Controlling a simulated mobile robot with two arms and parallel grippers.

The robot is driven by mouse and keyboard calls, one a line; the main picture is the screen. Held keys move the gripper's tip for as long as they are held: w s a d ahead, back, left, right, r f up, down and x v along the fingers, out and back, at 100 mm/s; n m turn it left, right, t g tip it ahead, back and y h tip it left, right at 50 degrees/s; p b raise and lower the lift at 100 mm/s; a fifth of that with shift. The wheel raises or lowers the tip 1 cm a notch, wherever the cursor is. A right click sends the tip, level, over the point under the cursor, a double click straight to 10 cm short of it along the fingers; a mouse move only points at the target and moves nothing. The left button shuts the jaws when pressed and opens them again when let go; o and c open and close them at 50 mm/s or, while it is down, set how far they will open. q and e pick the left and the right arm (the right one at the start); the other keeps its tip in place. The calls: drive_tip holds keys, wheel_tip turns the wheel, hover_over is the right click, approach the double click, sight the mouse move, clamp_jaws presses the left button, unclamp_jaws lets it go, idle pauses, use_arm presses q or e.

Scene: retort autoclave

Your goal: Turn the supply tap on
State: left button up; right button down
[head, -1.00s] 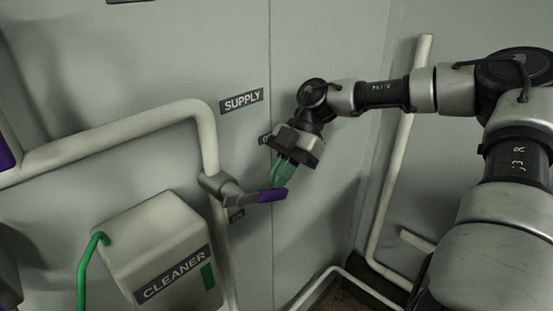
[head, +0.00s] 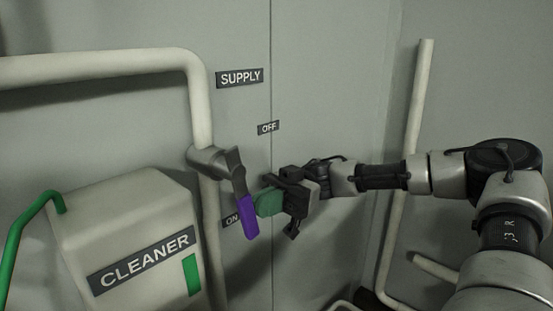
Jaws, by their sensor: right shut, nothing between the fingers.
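The supply tap (head: 217,160) is a grey metal valve on the vertical part of a cream pipe, below the SUPPLY label (head: 240,77). Its lever ends in a purple grip (head: 248,217) and points steeply down, slightly right, beside the ON label (head: 231,220). The OFF label (head: 268,127) is higher up on the wall. My right gripper (head: 262,202), with green fingers, is shut and empty. Its fingertips are at the right side of the purple grip; I cannot tell whether they touch. My left gripper is not in view.
A cream CLEANER container (head: 130,235) with a green tube (head: 25,225) stands left of the tap, close to the pipe. Another cream pipe (head: 406,150) runs down the wall at the right, behind my right arm. The wall between them is bare.

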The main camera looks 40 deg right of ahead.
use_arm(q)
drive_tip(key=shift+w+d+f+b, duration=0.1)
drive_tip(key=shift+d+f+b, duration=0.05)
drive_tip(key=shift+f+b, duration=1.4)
use_arm(e)
drive_tip(key=shift+s+a+f+y, duration=0.1)
drive_tip(key=shift+a+f+y, duration=0.2)
drive_tip(key=shift+a, duration=0.15)
drive_tip(key=shift+a+f+y, duration=0.2)
drive_tip(key=shift+a+y, duration=0.1)
drive_tip(key=shift+a, duration=0.15)
use_arm(q)
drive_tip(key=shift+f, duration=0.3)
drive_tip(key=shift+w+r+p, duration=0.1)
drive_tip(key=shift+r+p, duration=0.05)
drive_tip(key=shift+p, duration=0.2)
use_arm(e)
drive_tip(key=shift+r, duration=0.1)
